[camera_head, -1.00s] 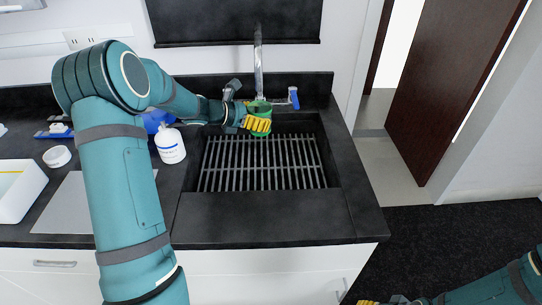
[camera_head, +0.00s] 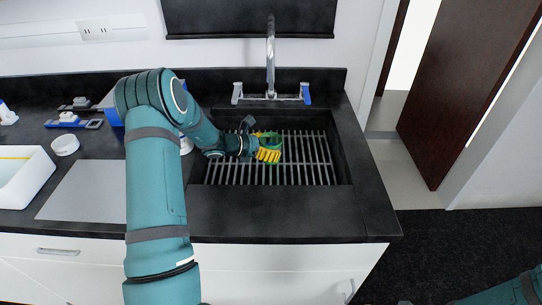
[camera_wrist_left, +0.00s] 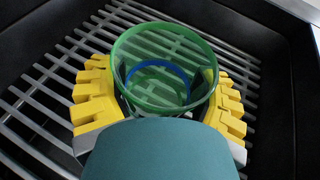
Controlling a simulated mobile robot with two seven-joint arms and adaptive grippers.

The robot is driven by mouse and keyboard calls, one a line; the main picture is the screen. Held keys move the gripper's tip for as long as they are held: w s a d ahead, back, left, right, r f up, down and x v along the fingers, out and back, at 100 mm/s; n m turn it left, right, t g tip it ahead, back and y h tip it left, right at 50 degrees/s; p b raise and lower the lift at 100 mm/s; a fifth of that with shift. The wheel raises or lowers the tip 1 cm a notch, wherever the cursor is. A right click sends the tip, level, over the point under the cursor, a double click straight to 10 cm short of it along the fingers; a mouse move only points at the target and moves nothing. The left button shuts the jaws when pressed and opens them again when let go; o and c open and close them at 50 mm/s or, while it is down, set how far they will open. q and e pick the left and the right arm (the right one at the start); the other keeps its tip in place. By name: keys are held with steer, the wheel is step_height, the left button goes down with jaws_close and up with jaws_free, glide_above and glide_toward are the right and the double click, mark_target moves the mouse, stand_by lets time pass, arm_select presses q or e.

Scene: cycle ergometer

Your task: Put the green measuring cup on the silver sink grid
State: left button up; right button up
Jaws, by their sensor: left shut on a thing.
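The green measuring cup (camera_head: 268,140) is a see-through green cup, upright between the yellow fingers of my left gripper (camera_head: 268,155). In the left wrist view the green cup (camera_wrist_left: 165,62) has a yellow finger pad on each side, and a blue ring shows through it. My left gripper is shut on the cup. The silver sink grid (camera_head: 305,165) lies in the black sink, with the cup over its bars. The grid also shows in the left wrist view (camera_wrist_left: 60,75). I cannot tell whether the cup's base touches the bars. My right gripper is not in view.
The faucet (camera_head: 270,60) stands behind the sink, with a blue-tipped handle (camera_head: 305,93) at its right. A white tray (camera_head: 22,180), a grey sheet (camera_head: 88,190) and a small white dish (camera_head: 65,145) are on the left counter. The grid's right part is bare.

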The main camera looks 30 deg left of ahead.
arm_select(q)
step_height(320, 180, down, 4)
steer(key=shift+r, duration=0.25)
steer(key=shift+f+b, duration=0.15)
steer(key=shift+b, duration=0.25)
steer(key=o, duration=1.3)
steer(key=shift+r, duration=0.3)
steer(key=p+v, duration=0.2)
steer(key=v, duration=1)
